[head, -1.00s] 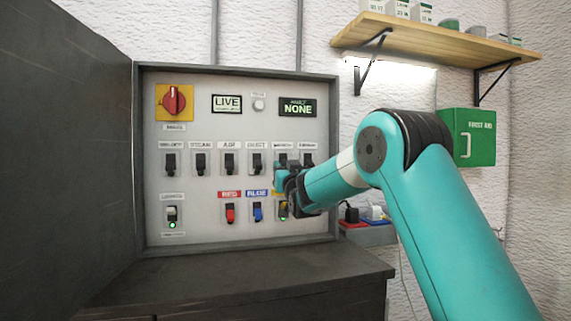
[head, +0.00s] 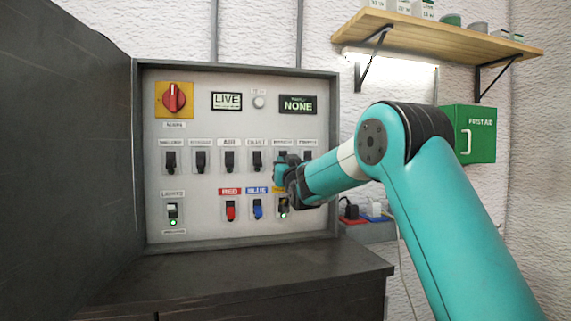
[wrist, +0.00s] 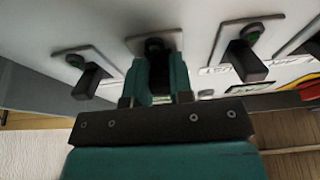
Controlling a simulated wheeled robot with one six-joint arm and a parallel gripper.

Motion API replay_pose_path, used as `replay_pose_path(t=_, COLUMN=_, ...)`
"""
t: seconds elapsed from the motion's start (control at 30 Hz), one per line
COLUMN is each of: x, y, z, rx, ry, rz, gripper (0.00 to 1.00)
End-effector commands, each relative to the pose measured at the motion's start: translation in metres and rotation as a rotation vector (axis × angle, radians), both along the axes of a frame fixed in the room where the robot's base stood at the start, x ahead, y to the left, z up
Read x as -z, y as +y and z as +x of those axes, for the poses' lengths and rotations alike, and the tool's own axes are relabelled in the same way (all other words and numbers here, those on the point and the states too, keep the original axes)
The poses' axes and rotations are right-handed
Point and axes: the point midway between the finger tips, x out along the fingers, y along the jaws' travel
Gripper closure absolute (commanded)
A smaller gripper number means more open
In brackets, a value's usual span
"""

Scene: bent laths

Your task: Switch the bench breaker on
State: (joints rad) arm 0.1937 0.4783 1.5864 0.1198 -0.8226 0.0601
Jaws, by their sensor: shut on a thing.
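The breaker panel (head: 200,235) is a grey board with two rows of switches. In the head view my gripper (head: 280,172) is at the fifth switch (head: 282,158) of the upper row, hiding most of it. The label over it is too blurred to read surely. In the wrist view my fingers (wrist: 158,85) are closed around a dark switch lever, with its plate (wrist: 135,45) behind. A dark green, unlit lamp shows at its base. The lever's exact position is hidden by the fingers.
Neighbouring black levers (wrist: 90,80) and (wrist: 250,65) flank my fingers closely. A yellow-labelled switch (head: 283,205) with a lit green lamp is just below. The red main knob (head: 174,98) and LIVE sign (head: 227,101) are higher. A shelf (head: 440,38) overhangs at right.

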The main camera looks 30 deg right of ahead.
Motion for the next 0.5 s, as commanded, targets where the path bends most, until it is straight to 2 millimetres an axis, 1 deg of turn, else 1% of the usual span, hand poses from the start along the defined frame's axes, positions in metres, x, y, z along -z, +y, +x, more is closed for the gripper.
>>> replay_pose_path(t=0.03, x=-0.005, y=0.0, z=-0.001, rx=0.001, ry=0.023, rz=0.006, gripper=1.0)
replay_pose_path(t=0.17, x=-0.011, y=0.0, z=-0.002, rx=0.002, ry=0.106, rz=0.029, gripper=1.0)
replay_pose_path(t=0.5, x=-0.025, y=0.001, z=-0.004, rx=0.001, ry=0.398, rz=0.115, gripper=1.0)
